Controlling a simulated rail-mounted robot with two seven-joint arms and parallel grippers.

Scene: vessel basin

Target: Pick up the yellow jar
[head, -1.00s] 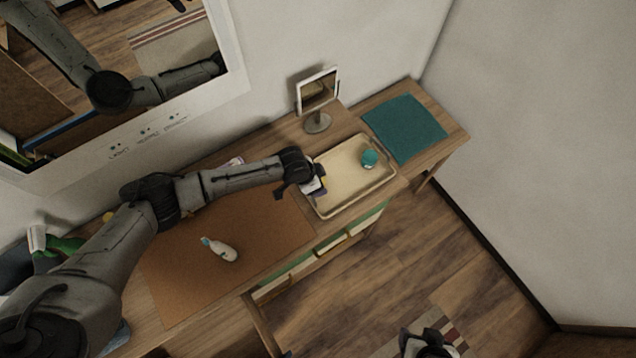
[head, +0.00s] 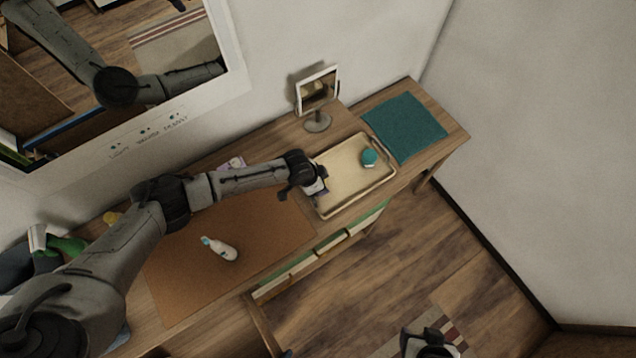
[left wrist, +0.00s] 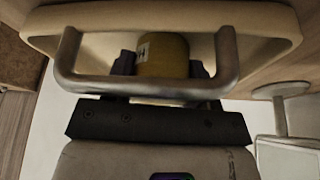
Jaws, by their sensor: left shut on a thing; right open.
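The yellow jar (left wrist: 163,56) has a small white label and sits between the dark fingers of my left gripper (left wrist: 163,64) in the left wrist view. The gripper is shut on it, and a metal bar crosses in front of the jar's lower part. In the head view my left gripper (head: 318,188) is at the left end of the beige tray (head: 340,205); the jar cannot be made out there. My right gripper (head: 428,343) is open and empty, over the floor at the bottom edge.
A teal-lidded jar (head: 369,157) stands in the tray's right part. A small mirror (head: 317,92) stands behind the tray, and a teal cloth (head: 405,127) lies to its right. A white bottle (head: 220,249) lies on the brown mat (head: 180,285).

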